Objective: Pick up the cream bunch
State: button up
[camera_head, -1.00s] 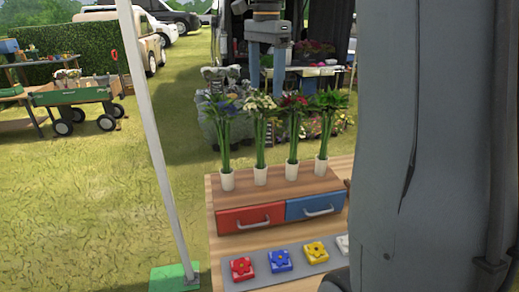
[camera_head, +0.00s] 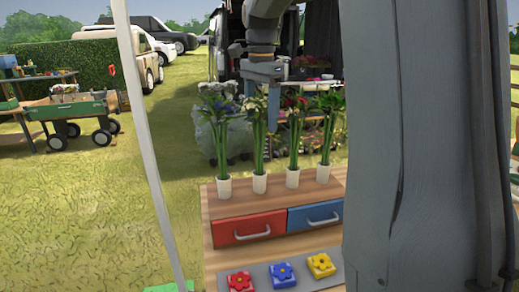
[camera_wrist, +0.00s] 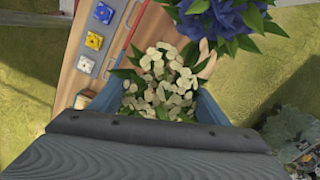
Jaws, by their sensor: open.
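The cream bunch (camera_wrist: 160,75) shows from above in the wrist view, its pale flowers lying between the two blue jaws. My gripper (camera_wrist: 157,95) is open around it, with one jaw on each side. In the head view my gripper (camera_head: 262,104) is low over the cream bunch (camera_head: 259,150), the second from the left, which stands upright in a white cup. The jaws partly hide its flowers there. I cannot tell whether the jaws touch it.
A blue bunch (camera_wrist: 228,20) stands close beside the cream one. Bunches with red flowers (camera_head: 294,140) and green leaves (camera_head: 327,135) stand to the right. The wooden stand (camera_head: 212,205) has red (camera_head: 240,229) and blue (camera_head: 314,216) drawers, with flower tiles in front.

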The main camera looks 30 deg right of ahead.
aim_at(260, 130)
jog(key=shift+a+f+p, duration=0.2)
jog(key=shift+f+p, duration=0.45)
jog(key=shift+f, duration=1.6)
jog(key=c, duration=1.4)
